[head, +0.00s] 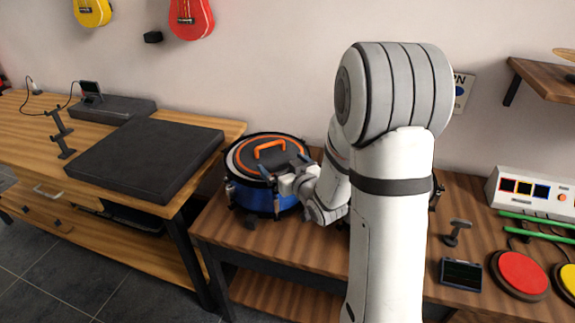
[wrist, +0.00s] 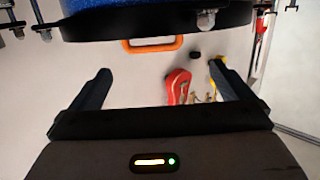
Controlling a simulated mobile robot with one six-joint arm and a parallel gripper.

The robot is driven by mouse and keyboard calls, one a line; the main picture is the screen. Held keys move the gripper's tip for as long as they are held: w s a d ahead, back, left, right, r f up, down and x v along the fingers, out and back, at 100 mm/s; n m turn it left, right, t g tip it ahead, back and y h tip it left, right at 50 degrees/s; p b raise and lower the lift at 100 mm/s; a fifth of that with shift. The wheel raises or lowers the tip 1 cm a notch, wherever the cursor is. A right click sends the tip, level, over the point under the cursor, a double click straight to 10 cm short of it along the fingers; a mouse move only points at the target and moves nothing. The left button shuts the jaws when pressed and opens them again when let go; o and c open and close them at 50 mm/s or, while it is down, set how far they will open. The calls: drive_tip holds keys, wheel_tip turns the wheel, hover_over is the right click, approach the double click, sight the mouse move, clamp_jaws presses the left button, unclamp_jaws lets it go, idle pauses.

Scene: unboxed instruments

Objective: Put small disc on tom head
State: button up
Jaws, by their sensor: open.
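The dark disc (head: 245,157) with an orange handle (head: 268,149) lies on top of the blue tom (head: 262,200) in the head view. The orange handle (wrist: 152,45) shows beyond the fingertips, below the dark rim and the blue shell (wrist: 130,18), in an upside-down picture.
A black square slab (head: 145,158) lies on the left desk. To the right are a small stand (head: 457,231), a dark tablet (head: 461,272), a red pad (head: 522,272) and a white panel box (head: 535,190). My arm hides the table's middle.

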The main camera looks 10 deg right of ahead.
drive_tip(key=s+r+m+g+h, duration=0.1)
drive_tip(key=s+g, duration=0.5)
drive_tip(key=s, duration=0.9)
drive_tip(key=s+r+m+g+h, duration=0.1)
drive_tip(key=s+g, duration=0.6)
drive_tip(key=s, duration=0.8)
drive_tip(key=shift+a+r+m+g+h, duration=0.3)
drive_tip(key=shift+r+m+h, duration=0.1)
drive_tip(key=shift+r+h, duration=0.5)
drive_tip(key=shift+f, duration=0.1)
